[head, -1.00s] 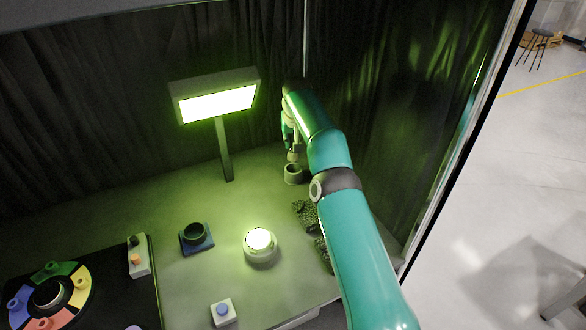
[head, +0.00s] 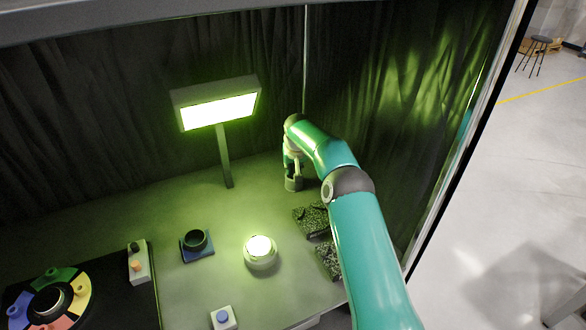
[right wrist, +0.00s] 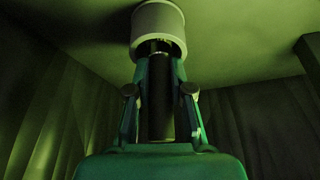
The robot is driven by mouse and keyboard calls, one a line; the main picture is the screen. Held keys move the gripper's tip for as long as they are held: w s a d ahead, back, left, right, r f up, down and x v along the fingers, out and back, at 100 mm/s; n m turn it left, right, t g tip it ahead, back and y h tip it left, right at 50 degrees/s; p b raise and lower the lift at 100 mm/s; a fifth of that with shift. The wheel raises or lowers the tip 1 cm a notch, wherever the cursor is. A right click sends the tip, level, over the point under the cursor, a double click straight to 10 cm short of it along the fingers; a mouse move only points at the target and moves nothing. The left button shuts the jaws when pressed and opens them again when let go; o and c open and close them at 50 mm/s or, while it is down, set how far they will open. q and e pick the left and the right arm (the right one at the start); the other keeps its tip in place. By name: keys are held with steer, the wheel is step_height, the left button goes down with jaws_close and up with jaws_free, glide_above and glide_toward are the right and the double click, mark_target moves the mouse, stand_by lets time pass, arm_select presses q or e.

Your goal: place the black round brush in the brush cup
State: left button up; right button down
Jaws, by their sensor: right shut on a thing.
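The brush cup (head: 294,184), a small pale cylinder, stands on the table at the back right; it also shows in the right wrist view (right wrist: 158,20). My right gripper (head: 293,166) is just above it, pointing down. In the right wrist view the fingers (right wrist: 159,62) are shut on a dark round rod, the black round brush (right wrist: 158,105). The brush's far end reaches to the cup's mouth and looks partly inside it; the cup rim hides its tip. My left gripper is not in view.
A lit panel lamp on a post (head: 224,150) stands left of the cup. A glowing round lamp (head: 260,262), dark patterned pads (head: 312,220), a black cup on a blue base (head: 195,252) and a colored ring (head: 66,276) are nearer. Dark curtains (head: 90,110) stand behind.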

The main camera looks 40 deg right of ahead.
mark_target(294, 167)
steer(key=shift+f, duration=0.2)
steer(key=c, duration=1)
jaws_free()
steer(key=shift+c, duration=0.2)
steer(key=shift+r, duration=0.1)
steer(key=shift+s+r, duration=0.1)
steer(key=shift+r, duration=0.1)
steer(key=b+v, duration=0.3)
steer(key=v, duration=0.1)
steer(key=shift+s+a, duration=0.15)
steer(key=b+v, duration=0.1)
steer(key=v, duration=1.1)
steer(key=shift+r, duration=0.15)
